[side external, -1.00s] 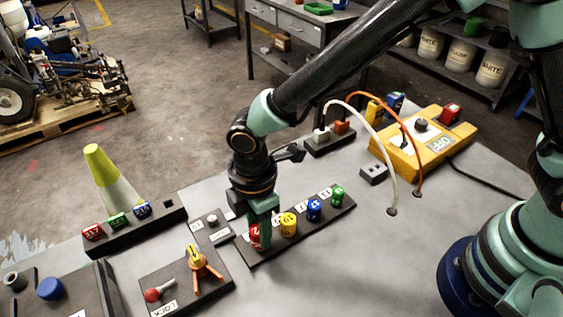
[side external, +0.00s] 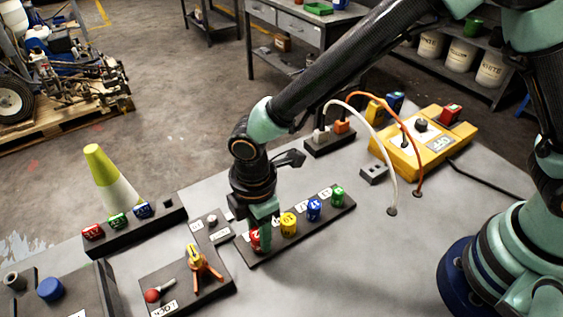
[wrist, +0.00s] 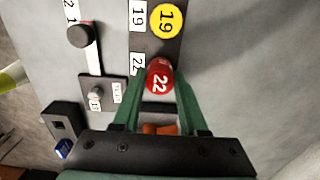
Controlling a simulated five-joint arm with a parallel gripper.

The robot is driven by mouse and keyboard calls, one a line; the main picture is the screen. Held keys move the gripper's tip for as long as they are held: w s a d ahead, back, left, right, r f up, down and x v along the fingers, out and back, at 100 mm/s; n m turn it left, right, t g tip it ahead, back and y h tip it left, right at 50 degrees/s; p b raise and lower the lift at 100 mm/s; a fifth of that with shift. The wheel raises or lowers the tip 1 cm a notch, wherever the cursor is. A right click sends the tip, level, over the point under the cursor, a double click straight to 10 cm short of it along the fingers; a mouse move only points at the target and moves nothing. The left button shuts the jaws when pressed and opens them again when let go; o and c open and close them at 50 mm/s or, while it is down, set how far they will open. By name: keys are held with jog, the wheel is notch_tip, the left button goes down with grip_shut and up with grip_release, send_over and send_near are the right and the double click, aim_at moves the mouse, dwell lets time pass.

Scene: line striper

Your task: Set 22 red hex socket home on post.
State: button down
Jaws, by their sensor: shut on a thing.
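The red socket marked 22 (wrist: 159,79) is at the end of the dark socket rail, beside its 22 label, in the wrist view. In the side view the red socket (side external: 255,241) is partly hidden by my gripper. My gripper (side external: 262,235) points down over that end of the rail, and its two green fingers (wrist: 158,90) are shut on the red socket, one on each side. The socket looks upright. The post under it is hidden, so I cannot tell how far down it sits.
Yellow (side external: 288,224), blue (side external: 314,210) and green (side external: 337,196) sockets stand along the same rail (side external: 300,233). A board with an orange tripod piece (side external: 203,264) and a red-knobbed lever (side external: 152,295) lies left. A yellow meter box (side external: 420,140) stands behind right.

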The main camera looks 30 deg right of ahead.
jog(key=shift+f, duration=0.25)
jog(key=shift+c, duration=1.8)
grip_release()
jog(key=shift+o, duration=0.3)
jog(key=shift+o, duration=1.3)
jog(key=shift+r, duration=3.5)
